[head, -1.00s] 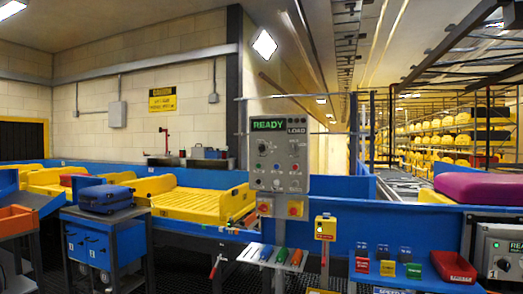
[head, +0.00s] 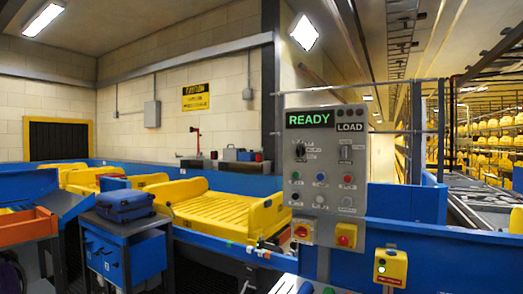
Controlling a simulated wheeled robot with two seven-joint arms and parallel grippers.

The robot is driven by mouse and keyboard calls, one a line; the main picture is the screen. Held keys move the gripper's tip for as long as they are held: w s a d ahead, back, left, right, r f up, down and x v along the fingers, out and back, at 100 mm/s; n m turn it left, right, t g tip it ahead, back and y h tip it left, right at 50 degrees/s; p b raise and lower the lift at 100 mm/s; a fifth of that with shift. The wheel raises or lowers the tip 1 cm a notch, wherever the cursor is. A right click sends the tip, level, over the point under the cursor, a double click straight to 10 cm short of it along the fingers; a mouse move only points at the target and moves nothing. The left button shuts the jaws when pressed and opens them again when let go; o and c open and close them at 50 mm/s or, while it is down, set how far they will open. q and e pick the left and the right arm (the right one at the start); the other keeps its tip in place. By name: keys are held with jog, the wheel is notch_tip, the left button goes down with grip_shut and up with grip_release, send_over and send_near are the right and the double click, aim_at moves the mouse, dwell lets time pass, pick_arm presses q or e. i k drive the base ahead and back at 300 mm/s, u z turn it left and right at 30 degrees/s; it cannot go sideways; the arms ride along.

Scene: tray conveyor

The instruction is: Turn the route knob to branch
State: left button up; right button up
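The control panel (head: 324,184) stands upright on a post at the centre right of the head view. Its green display reads READY, with a LOAD label beside it. A black rotary knob (head: 300,152) sits at the upper left of the panel face, most likely the route knob; its small labels are too blurred to read. A slotted switch (head: 346,152) is to its right. Several coloured buttons lie below. Neither of my grippers shows in the head view.
A yellow tray (head: 195,217) sits on the blue conveyor left of the panel. A blue suitcase (head: 125,205) lies on a blue cart (head: 122,250). A yellow button box (head: 390,267) stands at the lower right.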

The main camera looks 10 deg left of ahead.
aim_at(300, 151)
jog(key=z, duration=0.05)
jog(key=i, duration=1.55)
jog(key=z, duration=0.3)
